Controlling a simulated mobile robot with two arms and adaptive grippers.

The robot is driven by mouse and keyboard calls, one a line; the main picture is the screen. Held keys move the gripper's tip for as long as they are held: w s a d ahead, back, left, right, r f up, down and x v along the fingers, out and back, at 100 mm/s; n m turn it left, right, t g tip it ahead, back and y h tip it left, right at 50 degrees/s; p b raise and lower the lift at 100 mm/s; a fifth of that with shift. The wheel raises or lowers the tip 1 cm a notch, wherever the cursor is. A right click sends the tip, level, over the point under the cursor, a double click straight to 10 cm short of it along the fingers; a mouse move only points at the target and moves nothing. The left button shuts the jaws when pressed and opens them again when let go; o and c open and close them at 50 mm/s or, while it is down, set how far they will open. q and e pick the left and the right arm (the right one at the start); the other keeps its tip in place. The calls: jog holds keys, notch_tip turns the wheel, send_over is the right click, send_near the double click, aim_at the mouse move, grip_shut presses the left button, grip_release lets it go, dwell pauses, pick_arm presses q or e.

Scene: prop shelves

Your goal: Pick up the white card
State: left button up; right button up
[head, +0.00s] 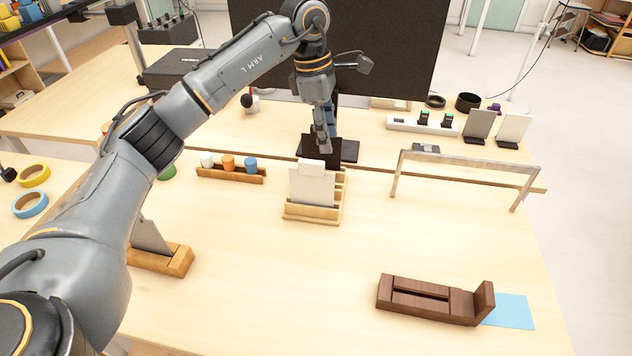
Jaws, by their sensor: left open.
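A white card (312,188) stands upright in a light wooden slotted rack (311,213) near the middle of the table. It has a small tab on its top edge. My left gripper (325,147) points down just above and behind the card's top edge in the picture. It is open, and the card stands in the rack's slot. I cannot tell the exact gap between the fingers and the card. Another whitish card (514,127) stands in a black holder at the back right. My right gripper is not in view.
A small wooden holder with coloured caps (231,174) stands left of the rack. A grey metal arch (470,158) stands to the right. A dark wooden block (428,300) lies at front right beside a blue sheet (512,311). A black monitor (385,50) rises behind. The front middle is clear.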

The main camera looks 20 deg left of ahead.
pick_arm(q)
notch_tip(320, 180, up, 2)
jog(key=y, duration=0.2)
send_over(305, 160)
jog(key=shift+n, duration=0.3)
jog(key=f, duration=0.7)
jog(key=shift+s+a+f, duration=0.25)
jog(key=shift+f, duration=0.15)
jog(key=shift+d+f+p, duration=0.1)
jog(key=shift+f+p, duration=0.35)
jog(key=shift+p, duration=0.05)
jog(key=f, duration=0.1)
jog(key=f+p, duration=0.1)
jog(key=f, duration=0.1)
jog(key=shift+w+d+f, duration=0.1)
jog(key=shift+w+f, duration=0.15)
jog(key=shift+f, duration=0.55)
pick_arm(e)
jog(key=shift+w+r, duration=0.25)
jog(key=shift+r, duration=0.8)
pick_arm(q)
jog(key=shift+c, duration=0.4)
grip_shut()
